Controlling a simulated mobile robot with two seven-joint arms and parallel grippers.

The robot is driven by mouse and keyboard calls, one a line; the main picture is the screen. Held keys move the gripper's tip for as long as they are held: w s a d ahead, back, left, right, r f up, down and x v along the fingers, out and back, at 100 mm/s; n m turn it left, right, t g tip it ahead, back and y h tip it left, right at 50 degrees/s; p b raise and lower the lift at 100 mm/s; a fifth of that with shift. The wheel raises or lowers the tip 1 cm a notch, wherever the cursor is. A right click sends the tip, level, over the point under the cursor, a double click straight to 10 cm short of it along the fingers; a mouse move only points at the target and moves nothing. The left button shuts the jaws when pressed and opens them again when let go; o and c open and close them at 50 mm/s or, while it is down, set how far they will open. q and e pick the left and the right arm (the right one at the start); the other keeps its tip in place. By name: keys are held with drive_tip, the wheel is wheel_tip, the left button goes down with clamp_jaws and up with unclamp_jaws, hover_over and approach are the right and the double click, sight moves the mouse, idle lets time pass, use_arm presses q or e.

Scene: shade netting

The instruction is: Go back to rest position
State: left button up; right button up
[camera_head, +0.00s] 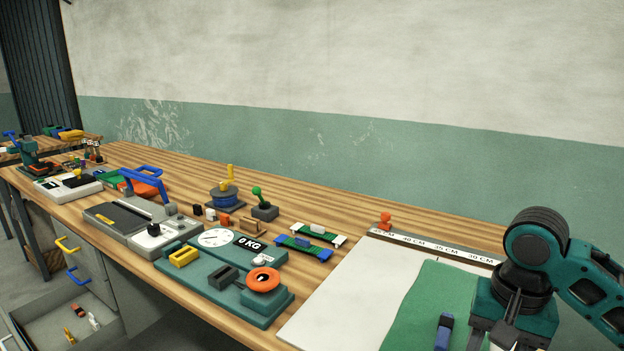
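My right gripper (500,338) is at the lower right, over the right edge of a green sheet (424,305) that looks like netting. Its fingertips are cut off by the bottom edge of the picture, so I cannot tell whether it is open or shut, or whether it holds anything. A blue upright object (443,332) is just left of it; its lower part is out of the picture. My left gripper is not in view.
A wooden workbench (330,220) runs along the wall. A white board (340,305) with a ruler strip (435,247) lies under the sheet. A teal scale (215,275), a grey device with a blue handle (150,190) and small tools crowd the left. An open drawer (60,318) sticks out below.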

drive_tip(key=s+a+f+n+t+y, duration=0.2)
drive_tip(key=s+a+f+n, duration=0.5)
drive_tip(key=a+f, duration=0.4)
drive_tip(key=s+d+f+n+t+h, duration=0.15)
drive_tip(key=s+d+f, duration=0.35)
drive_tip(key=s, duration=0.5)
drive_tip(key=w+a+f+t+y, duration=0.1)
drive_tip(key=w+a+f+t, duration=0.1)
drive_tip(key=w+f+t, duration=0.5)
drive_tip(key=shift+f+y, duration=0.35)
drive_tip(key=shift+f, duration=0.15)
